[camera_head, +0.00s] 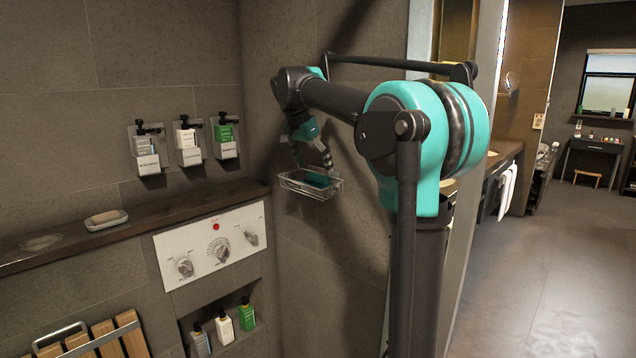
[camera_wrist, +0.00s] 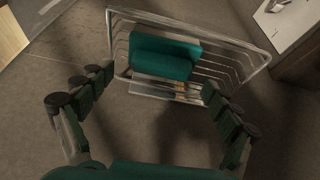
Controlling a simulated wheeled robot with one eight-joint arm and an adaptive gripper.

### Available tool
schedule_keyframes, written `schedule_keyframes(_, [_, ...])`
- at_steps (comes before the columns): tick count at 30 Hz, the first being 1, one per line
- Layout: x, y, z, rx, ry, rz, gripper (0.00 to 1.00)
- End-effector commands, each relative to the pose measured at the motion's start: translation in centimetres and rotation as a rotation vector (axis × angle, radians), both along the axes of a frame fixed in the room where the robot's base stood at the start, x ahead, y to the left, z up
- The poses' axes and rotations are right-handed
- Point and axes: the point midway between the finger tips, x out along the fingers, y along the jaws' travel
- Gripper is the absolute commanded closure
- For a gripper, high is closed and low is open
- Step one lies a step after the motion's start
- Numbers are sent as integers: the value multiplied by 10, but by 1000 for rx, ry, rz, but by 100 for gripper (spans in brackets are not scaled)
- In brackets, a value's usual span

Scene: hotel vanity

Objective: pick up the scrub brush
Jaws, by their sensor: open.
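The scrub brush is most likely the dark teal block (camera_wrist: 165,58) lying in a wire basket (camera_wrist: 235,48) in the wrist view. In the head view the teal block (camera_head: 316,180) shows small inside the basket (camera_head: 337,190) on the wall. What lies under the block is partly hidden; a few light and reddish bits show by its near edge. My gripper (camera_wrist: 150,92) is open, its two fingers spread left and right on the near side of the basket. Nothing is between the fingers. In the head view my gripper (camera_head: 312,160) hangs close above the basket.
Three dispensers hang on the wall, one with a green bottle (camera_head: 225,135). A white control panel (camera_head: 212,243) sits below. A niche holds bottles (camera_head: 225,328). The floor at right (camera_head: 530,260) is clear.

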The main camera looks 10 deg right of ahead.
Motion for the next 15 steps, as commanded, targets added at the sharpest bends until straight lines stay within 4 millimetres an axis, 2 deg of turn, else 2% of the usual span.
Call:
schedule_keyframes(6, [8,-9,-28,0,0,-1,10])
schedule_keyframes(15, [9,-10,-34,0,0,0,10])
